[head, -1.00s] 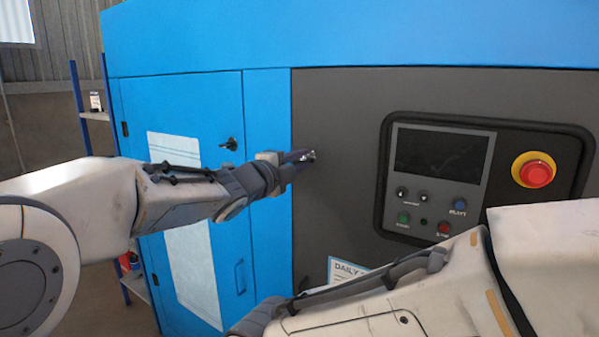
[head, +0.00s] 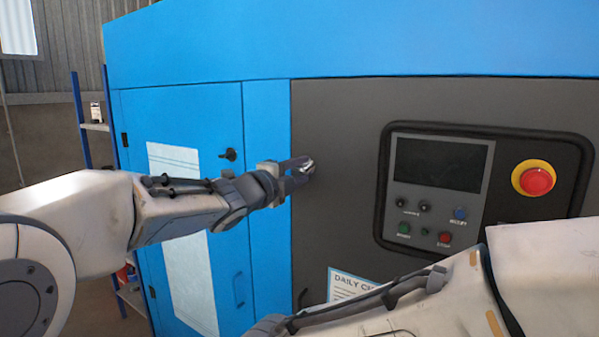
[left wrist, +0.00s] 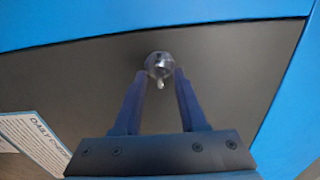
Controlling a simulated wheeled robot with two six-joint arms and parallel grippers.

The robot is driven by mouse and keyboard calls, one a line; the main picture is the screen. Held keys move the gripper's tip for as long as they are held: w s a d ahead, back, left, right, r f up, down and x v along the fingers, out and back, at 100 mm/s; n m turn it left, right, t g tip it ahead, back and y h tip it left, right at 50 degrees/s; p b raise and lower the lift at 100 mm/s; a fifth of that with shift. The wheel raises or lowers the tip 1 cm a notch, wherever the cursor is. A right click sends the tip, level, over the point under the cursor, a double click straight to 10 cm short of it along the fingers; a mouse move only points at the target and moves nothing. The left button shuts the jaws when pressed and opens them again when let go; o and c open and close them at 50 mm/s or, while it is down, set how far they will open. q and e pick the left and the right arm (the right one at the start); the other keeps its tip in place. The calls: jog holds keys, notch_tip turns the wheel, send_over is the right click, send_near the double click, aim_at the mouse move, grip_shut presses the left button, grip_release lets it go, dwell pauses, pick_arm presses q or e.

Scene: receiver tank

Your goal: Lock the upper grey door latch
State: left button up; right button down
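The upper latch (head: 309,167) is a small shiny grey fitting near the left edge of the dark grey door (head: 345,110). In the left wrist view the latch (left wrist: 158,66) sits between my fingertips, with a small tab pointing down. My left gripper (head: 300,170) reaches it from the left. Its two fingers (left wrist: 160,76) lie against both sides of the latch, with no clear gap visible, and hide part of it in the head view. My right arm crosses the lower right of the head view; its gripper is out of view.
A control panel (head: 440,163) with a screen, buttons and a red emergency stop (head: 534,179) is to the right. A blue door (head: 190,120) with a black handle (head: 229,155) is to the left. A white sign (head: 345,284) is below the latch.

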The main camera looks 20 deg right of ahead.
pick_arm(q)
jog(key=b+v, duration=0.1)
jog(key=v, duration=0.9)
jog(key=shift+s+a+b, duration=0.2)
jog(key=shift+b, duration=0.15)
